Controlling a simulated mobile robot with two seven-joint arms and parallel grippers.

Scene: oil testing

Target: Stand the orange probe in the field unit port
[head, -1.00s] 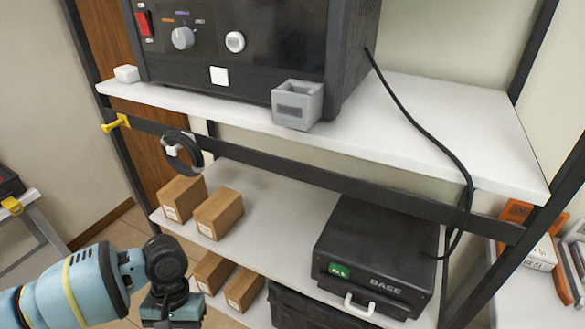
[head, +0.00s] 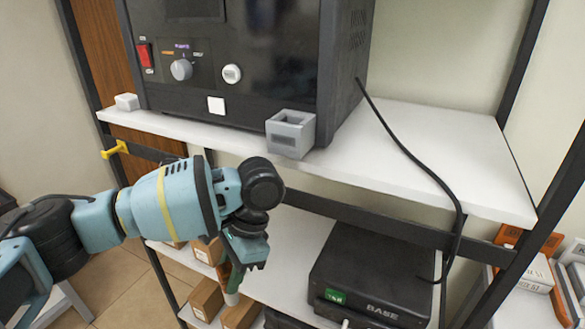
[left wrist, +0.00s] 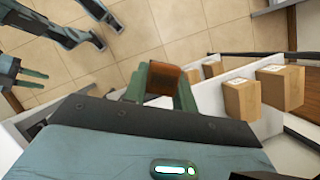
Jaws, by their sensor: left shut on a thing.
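My left gripper (head: 235,282) hangs low in front of the shelf, below and left of the grey open-topped port block (head: 290,134). The left wrist view shows its green fingers shut on the orange probe (left wrist: 166,78), whose orange-brown end shows between them. In the head view the probe is mostly hidden by the fingers; a pale end (head: 232,299) shows below them. The port block stands at the front edge of the upper shelf and its opening looks empty. My right gripper (left wrist: 33,79) shows small at the left of the left wrist view, its fingers apart and empty.
A black unit (head: 270,75) with knobs stands on the white upper shelf (head: 440,150), whose edge lies above my left gripper. Cardboard boxes (head: 204,299) and the BASE case (head: 372,268) are below. A black cable (head: 420,170) hangs at the right.

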